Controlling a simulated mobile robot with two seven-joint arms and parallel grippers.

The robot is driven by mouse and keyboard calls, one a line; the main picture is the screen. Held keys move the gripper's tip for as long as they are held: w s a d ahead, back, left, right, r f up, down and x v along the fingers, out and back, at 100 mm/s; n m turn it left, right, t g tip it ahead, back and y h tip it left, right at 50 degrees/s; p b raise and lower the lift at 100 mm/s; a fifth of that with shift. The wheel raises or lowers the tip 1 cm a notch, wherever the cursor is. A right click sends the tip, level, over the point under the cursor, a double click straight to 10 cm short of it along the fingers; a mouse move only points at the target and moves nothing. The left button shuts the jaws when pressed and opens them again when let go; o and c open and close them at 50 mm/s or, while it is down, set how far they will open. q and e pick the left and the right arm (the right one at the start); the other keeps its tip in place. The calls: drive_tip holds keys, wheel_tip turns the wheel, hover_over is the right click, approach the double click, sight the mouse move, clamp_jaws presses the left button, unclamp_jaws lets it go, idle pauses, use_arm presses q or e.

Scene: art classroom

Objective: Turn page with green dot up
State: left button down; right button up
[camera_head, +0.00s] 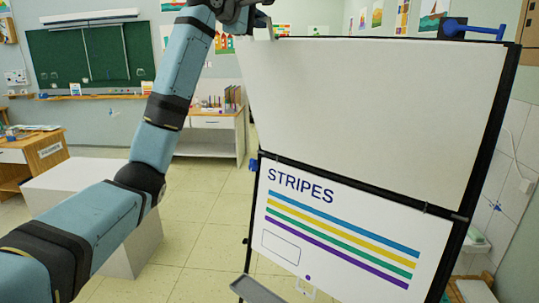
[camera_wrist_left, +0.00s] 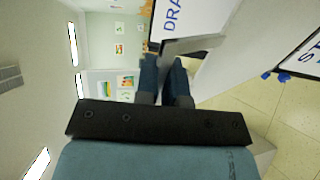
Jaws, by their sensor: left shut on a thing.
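The flip chart stands at the right of the head view. Its lower page, titled STRIPES (camera_head: 342,235), has blue, yellow, green and purple stripes, an empty outlined box and a purple dot (camera_head: 308,277) at its lower edge. A blank white page (camera_head: 370,105) is raised above the binding. My left gripper (camera_head: 270,28) is shut at this page's upper left corner. In the left wrist view, the fingers (camera_wrist_left: 167,82) are close to a page (camera_wrist_left: 195,15) with the letters DRA, partly cut off. No green dot shows. My right gripper is not in view.
A blue-handled item (camera_head: 472,29) sits at the chart's top right. A grey tray (camera_head: 258,290) juts out at the lower left. A white block (camera_head: 70,185) stands left behind my arm, and a white desk (camera_head: 212,122) is against the back wall. Floor lies clear between.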

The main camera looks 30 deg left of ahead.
use_arm(q)
drive_tip(key=shift+w+d+r, duration=0.15)
drive_tip(key=shift+w+r, duration=0.1)
drive_tip(key=shift+w, duration=0.65)
drive_tip(key=shift+w+d+r, duration=0.1)
drive_tip(key=shift+w+r, duration=0.15)
drive_tip(key=shift+w, duration=0.6)
drive_tip(key=shift+w, duration=0.1)
drive_tip(key=w+d+r, duration=0.1)
drive_tip(key=w, duration=0.8)
drive_tip(key=shift+d, duration=0.25)
drive_tip(key=shift+r, duration=0.1)
drive_tip(key=shift+w, duration=0.15)
